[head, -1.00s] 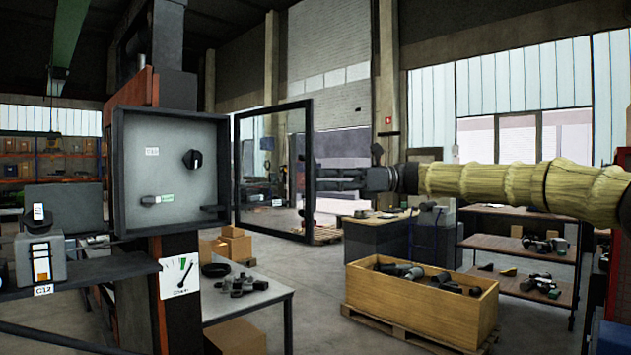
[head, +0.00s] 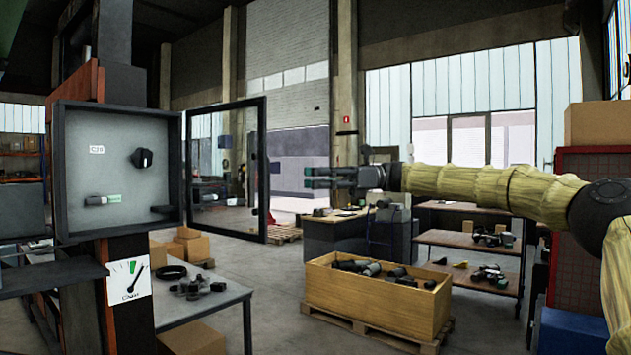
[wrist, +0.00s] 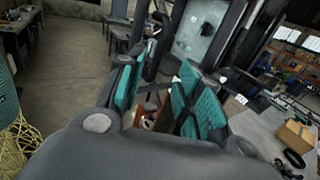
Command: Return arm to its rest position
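My gripper (head: 310,178) is at the end of my yellow-sleeved arm, which reaches in from the right side of the head view. It points left toward the open framed glass door (head: 265,170) of the grey cabinet (head: 118,180). In the wrist view the teal-padded fingers (wrist: 155,95) are spread apart, with a clear gap and nothing between them. The gripper appears to hang in free air, apart from the door frame.
A wooden crate (head: 375,312) of parts stands on a pallet below the arm. A grey table (head: 205,305) with parts is at lower left. Shelves (head: 465,240) stand behind the crate, and a red mesh panel (head: 585,230) is at right. Open floor lies between table and crate.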

